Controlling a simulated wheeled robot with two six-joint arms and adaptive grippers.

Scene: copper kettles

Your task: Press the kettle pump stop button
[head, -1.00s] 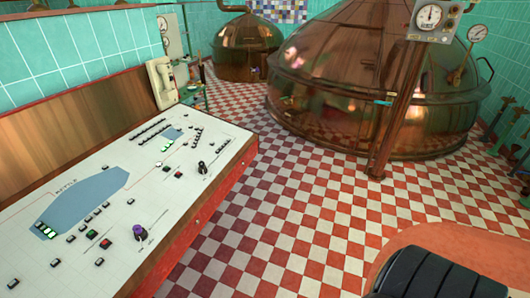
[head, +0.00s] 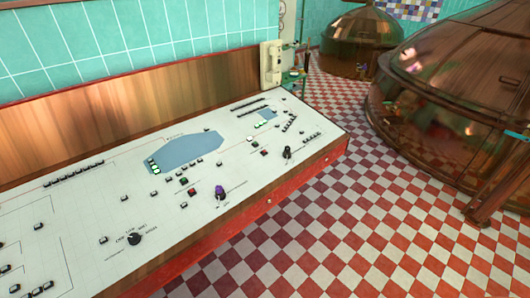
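The control panel (head: 90,215) slopes across the left and middle of the head view. On it is a large blue kettle-shaped diagram (head: 190,151). Below the diagram sit a green button (head: 184,181) and a red button (head: 192,192), with a purple-topped knob (head: 219,193) to their right. The red one looks like the kettle pump stop button, but its lettering is too small to read. Neither of my grippers is in view.
A second red button (head: 264,153) and a black knob (head: 287,153) lie farther right on the panel. A cream telephone (head: 272,63) hangs at its far end. Copper kettles (head: 455,90) stand beyond. The checkered floor (head: 350,225) right of the panel is clear.

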